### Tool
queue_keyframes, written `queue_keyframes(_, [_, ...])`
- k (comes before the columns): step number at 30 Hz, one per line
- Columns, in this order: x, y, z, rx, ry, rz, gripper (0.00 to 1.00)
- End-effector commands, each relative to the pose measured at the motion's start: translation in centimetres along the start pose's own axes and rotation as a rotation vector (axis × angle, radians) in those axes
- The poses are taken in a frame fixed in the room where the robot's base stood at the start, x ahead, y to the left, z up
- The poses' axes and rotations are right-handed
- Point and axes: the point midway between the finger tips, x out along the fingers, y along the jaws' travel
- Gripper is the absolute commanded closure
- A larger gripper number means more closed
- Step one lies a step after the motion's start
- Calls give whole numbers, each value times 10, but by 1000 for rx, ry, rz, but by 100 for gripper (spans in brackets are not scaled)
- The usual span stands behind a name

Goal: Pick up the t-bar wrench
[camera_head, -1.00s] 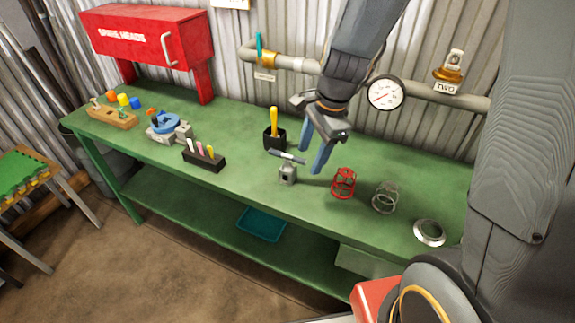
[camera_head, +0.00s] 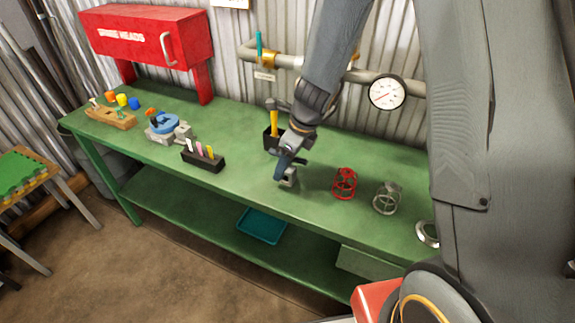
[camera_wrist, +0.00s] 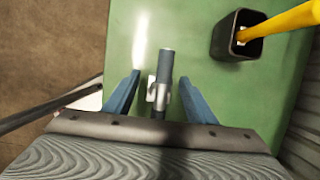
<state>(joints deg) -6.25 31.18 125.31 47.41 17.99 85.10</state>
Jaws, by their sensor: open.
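The t-bar wrench shows in the wrist view as a grey round bar (camera_wrist: 166,64), lying lengthwise between the two blue fingers of my gripper (camera_wrist: 160,76). The fingers are open, with green bench showing on both sides of the bar. A small light metal piece (camera_wrist: 152,88) shows just left of the bar. In the head view my gripper (camera_head: 284,166) is over the small grey block (camera_head: 288,181) near the bench's front edge and hides the wrench bar there. Whether a finger touches the bar cannot be told.
A black holder (camera_wrist: 227,40) with a yellow-handled tool stands close by, to the right in the wrist view. On the green bench (camera_head: 325,210) are a red cage (camera_head: 344,183), a grey cage (camera_head: 387,198) and a black rack (camera_head: 203,160). Pipework runs behind.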

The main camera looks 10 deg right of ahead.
Motion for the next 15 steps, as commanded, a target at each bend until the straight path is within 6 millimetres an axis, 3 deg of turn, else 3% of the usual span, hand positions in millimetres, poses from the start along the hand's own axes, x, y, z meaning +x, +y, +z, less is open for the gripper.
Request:
queue_keyframes(3, [13, -1, 0, 2, 0, 0, 49])
queue_keyframes(11, [15, -1, 0, -1, -1, -2, 49])
queue_keyframes(15, [15, -1, 0, 0, 0, -2, 69])
